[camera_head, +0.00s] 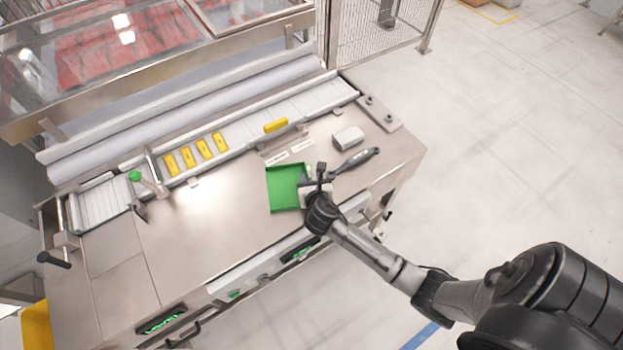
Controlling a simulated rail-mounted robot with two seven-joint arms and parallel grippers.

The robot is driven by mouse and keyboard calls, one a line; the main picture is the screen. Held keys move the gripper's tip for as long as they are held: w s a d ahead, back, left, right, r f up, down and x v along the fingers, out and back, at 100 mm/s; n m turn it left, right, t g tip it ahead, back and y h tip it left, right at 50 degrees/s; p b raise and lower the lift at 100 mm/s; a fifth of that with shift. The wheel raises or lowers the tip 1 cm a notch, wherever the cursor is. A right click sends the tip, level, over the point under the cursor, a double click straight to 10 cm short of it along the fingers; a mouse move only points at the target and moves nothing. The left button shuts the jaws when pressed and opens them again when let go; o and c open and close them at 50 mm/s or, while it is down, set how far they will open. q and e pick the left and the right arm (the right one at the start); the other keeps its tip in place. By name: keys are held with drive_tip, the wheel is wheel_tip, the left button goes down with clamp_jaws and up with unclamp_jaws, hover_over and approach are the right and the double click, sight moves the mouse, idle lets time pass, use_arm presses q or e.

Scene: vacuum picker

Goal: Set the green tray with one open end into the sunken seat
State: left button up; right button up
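The green tray (284,190) lies on the steel worktop, right of the middle of the machine. Its raised rims show along the edges; I cannot tell which end is open. My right gripper (313,186) is at the tray's right side, reaching in from the lower right. Its fingers are small and partly hidden by the wrist, so I cannot tell whether they are shut on the tray's edge. The sunken seat cannot be made out; I cannot tell whether it lies under the tray. My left gripper is out of view.
Several yellow pieces (204,149) lie on the white conveyor (240,130) behind the worktop (210,215). A dark-handled tool (355,160) and a pale block (348,138) lie behind and right of the tray. The worktop left of the tray is clear.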

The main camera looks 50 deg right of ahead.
drive_tip(key=shift+o, duration=0.2)
drive_tip(key=shift+r, duration=0.15)
drive_tip(key=shift+s+a+r, duration=0.15)
drive_tip(key=shift+s+a, duration=0.05)
drive_tip(key=shift+s, duration=0.05)
drive_tip(key=s+a+r+m+g+y+p, duration=0.1)
drive_tip(key=s+a+m+g+y, duration=0.2)
drive_tip(key=s+m, duration=0.9)
drive_tip(key=s+a+r+m+g+y, duration=0.1)
drive_tip(key=s+a+m+g+y, duration=0.3)
drive_tip(key=s+a+m, duration=0.6)
drive_tip(key=s+m, duration=0.3)
drive_tip(key=s, duration=0.1)
drive_tip(key=shift+r+y+p, duration=0.3)
drive_tip(key=shift+r+p, duration=0.05)
drive_tip(key=shift+o, duration=0.5)
drive_tip(key=shift+s+a+r+m+y, duration=0.25)
drive_tip(key=shift+s+a+m, duration=0.3)
drive_tip(key=shift+m, duration=0.35)
